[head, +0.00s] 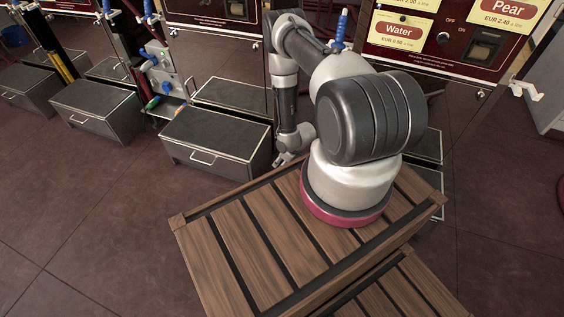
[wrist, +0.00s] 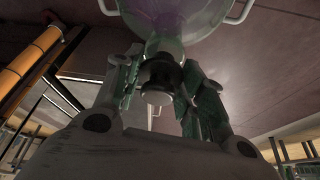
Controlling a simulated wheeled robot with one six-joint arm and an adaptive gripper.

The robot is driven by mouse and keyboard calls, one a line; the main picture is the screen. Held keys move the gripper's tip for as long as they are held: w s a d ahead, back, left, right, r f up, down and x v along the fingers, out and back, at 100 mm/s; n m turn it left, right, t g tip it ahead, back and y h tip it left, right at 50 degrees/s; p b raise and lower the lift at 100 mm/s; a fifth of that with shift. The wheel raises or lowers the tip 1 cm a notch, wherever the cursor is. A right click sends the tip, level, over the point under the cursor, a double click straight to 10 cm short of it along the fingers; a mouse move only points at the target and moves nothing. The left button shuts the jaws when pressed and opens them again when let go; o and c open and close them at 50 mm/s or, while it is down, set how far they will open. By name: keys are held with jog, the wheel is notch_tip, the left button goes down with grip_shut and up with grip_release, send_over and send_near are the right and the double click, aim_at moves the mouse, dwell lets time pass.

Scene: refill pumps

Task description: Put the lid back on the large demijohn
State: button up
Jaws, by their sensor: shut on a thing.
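In the wrist view my gripper (wrist: 161,88) has its two fingers on either side of a small dark lid (wrist: 160,72) with a pale rounded end. The fingers are shut on it. The large demijohn (wrist: 178,22), clear glass with a green and purple tint and pale handles, shows at the top edge, just beyond the lid. The lid overlaps the demijohn in this view, and I cannot tell whether they touch. In the head view my gripper (head: 288,153) is small, beyond the slatted wooden top; lid and demijohn cannot be made out there.
A slatted wooden crate-like top (head: 240,240) lies in front, with my arm's base on it. Refill machines line the back, with a "Water" panel (head: 399,31). A grey drawer box (head: 217,140) stands left of my gripper. The floor (head: 90,220) at left is clear.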

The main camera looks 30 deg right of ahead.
jog(key=shift+f, duration=0.1)
dwell(0.7)
jog(key=o, duration=0.9)
jog(key=shift+c, duration=0.2)
jog(key=shift+o, duration=0.3)
jog(key=o, duration=0.4)
jog(key=shift+r, duration=3.5)
grip_shut()
